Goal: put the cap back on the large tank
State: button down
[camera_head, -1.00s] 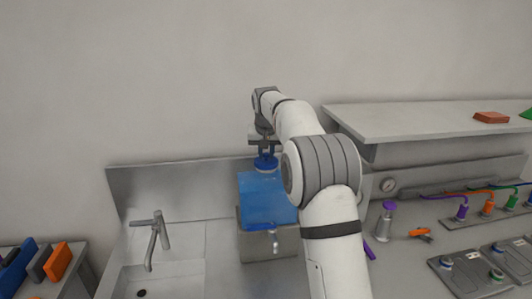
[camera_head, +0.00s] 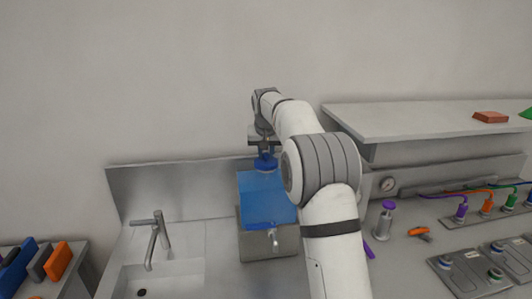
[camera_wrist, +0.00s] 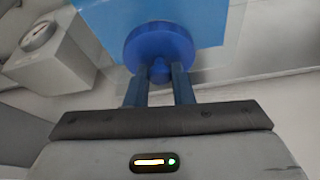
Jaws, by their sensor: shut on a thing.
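The large tank (camera_head: 266,200) is a translucent blue box with a tap on its front, standing on a grey block beside the sink. The blue round cap (camera_head: 265,163) is at the tank's top. In the wrist view the cap (camera_wrist: 158,46) is a disc with a small knob, in front of the blue tank (camera_wrist: 200,12). My gripper (camera_head: 264,150) is above the tank, pointing down. Its two blue fingers (camera_wrist: 159,78) are shut on the cap's knob. I cannot tell whether the cap is fully seated on the opening.
A sink with a tap (camera_head: 160,238) is left of the tank. A wall shelf (camera_head: 420,120) is at the right, near my arm. Below it are a purple-topped bottle (camera_head: 384,218), an orange tool (camera_head: 419,231) and several cabled connectors.

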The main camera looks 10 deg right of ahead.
jog(key=c, duration=0.7)
grip_release()
jog(key=shift+r+p, duration=0.55)
jog(key=shift+r, duration=2.95)
grip_shut()
jog(key=shift+f, duration=0.25)
